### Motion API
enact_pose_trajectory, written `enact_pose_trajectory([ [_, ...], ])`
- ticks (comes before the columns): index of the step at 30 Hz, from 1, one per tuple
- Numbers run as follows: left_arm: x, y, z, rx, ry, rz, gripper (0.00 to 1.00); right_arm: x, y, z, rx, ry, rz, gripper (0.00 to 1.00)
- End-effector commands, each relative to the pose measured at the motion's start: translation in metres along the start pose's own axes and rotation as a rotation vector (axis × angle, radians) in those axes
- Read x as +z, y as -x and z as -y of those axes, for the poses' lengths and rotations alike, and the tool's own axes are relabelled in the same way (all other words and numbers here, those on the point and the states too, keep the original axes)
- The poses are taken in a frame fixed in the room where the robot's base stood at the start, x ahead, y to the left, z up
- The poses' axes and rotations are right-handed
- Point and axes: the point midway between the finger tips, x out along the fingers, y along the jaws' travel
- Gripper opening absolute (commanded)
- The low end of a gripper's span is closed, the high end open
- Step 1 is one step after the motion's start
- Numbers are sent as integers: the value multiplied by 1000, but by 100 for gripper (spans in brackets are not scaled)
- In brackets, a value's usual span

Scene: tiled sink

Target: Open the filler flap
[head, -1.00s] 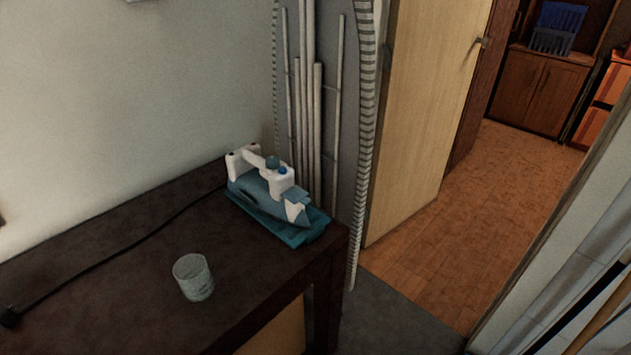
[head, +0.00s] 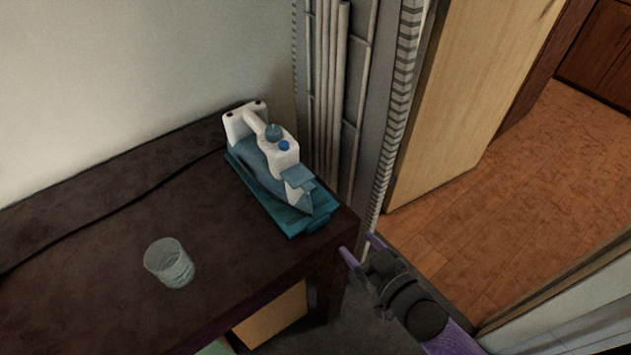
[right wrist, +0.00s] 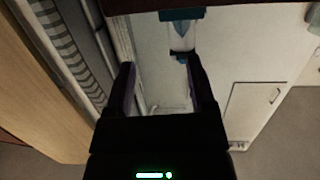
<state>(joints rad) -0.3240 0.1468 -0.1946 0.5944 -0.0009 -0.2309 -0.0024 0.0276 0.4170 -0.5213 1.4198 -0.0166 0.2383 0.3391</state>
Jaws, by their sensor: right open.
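A blue and white steam iron (head: 264,160) rests on a teal base (head: 290,216) near the right corner of the dark table. Its pointed front faces the table's right corner. A blue-grey flap-like piece (head: 298,177) sits at the front of its white upper part; I cannot tell whether it is shut. My right gripper (head: 357,244) is open and empty, just off the table's right corner and apart from the iron. In the right wrist view the iron's tip (right wrist: 179,40) shows beyond the open fingers. My left gripper is not in view.
A clear glass (head: 170,263) stands on the table (head: 90,235), left of the iron. A dark cord (head: 105,207) runs along the table's back.

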Motion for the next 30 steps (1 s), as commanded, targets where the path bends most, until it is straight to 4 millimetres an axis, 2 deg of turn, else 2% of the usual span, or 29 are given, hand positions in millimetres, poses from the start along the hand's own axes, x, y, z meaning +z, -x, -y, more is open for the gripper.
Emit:
enact_pose_trajectory([
  [1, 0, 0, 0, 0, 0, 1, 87, -26, -6, 7, -43, 5, -78, 71],
  [3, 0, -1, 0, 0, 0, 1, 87, -50, -9, 15, -87, 6, -150, 71],
  [5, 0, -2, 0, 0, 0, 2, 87, -60, -12, 19, -105, 4, -179, 71],
  [8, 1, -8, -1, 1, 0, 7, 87, -63, -27, 21, -110, 4, -187, 71],
  [15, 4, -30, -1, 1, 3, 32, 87, -70, -84, 27, -107, 3, -183, 71],
  [18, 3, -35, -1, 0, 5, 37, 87, -73, -98, 28, -106, 2, -181, 71],
  [22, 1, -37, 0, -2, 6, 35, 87, -76, -106, 29, -106, 4, -180, 71],
  [30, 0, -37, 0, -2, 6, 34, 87, -78, -107, 29, -105, 4, -179, 68],
])
